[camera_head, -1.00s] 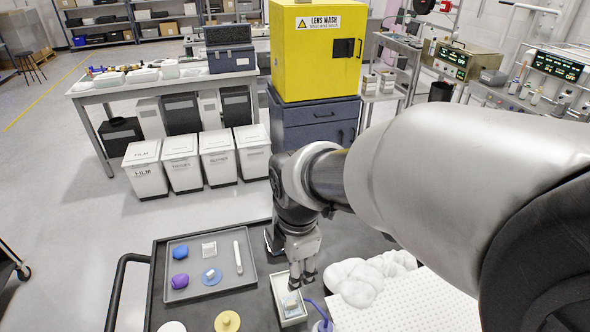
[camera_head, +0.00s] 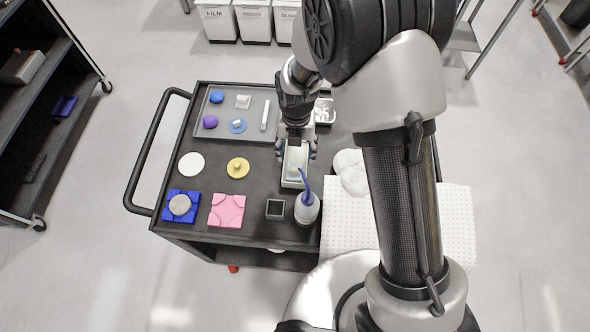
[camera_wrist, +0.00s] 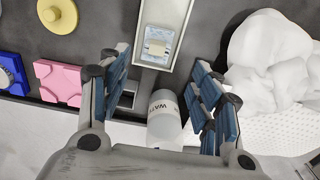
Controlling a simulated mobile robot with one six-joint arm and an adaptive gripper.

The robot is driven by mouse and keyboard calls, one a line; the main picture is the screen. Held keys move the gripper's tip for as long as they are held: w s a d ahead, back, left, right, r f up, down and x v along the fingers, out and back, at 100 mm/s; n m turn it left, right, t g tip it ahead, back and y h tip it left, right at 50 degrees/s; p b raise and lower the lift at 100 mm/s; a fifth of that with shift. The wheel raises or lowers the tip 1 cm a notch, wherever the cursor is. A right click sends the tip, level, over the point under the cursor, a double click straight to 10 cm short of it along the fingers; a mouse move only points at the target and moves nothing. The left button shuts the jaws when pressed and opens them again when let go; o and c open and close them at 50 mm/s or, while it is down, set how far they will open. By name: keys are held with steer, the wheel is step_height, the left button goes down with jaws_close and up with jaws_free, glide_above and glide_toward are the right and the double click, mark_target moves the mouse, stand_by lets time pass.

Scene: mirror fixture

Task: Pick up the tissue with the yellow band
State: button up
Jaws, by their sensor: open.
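A pale tray (camera_head: 285,178) on the dark cart holds a small pale blue stack (camera_head: 294,171) with a cream piece on it. In the wrist view the stack (camera_wrist: 163,36) lies near the tray's near end, ahead of my fingertips. I cannot clearly make out a yellow band; the piece on top looks cream or pale yellow. My gripper (camera_head: 296,148) is open above the tray and points down, with nothing seen between its fingers. Its blue-padded fingers (camera_wrist: 160,78) stand wide apart in the wrist view. My gripper hides part of the tray in the head view.
A water bottle (camera_head: 306,210) with a blue spout stands close in front of the tray. White crumpled cloths (camera_head: 350,170) lie to the right beside a white perforated surface (camera_head: 455,225). A yellow knob disc (camera_head: 238,172) and a pink block (camera_head: 227,211) lie left.

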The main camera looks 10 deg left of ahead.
mark_target(295, 167)
steer(key=f, duration=0.3)
steer(key=f+b, duration=0.1)
steer(key=f, duration=0.5)
steer(key=shift+a+f, duration=0.2)
steer(key=shift+a, duration=0.05)
steer(key=shift+c, duration=0.5)
steer(key=c, duration=0.7)
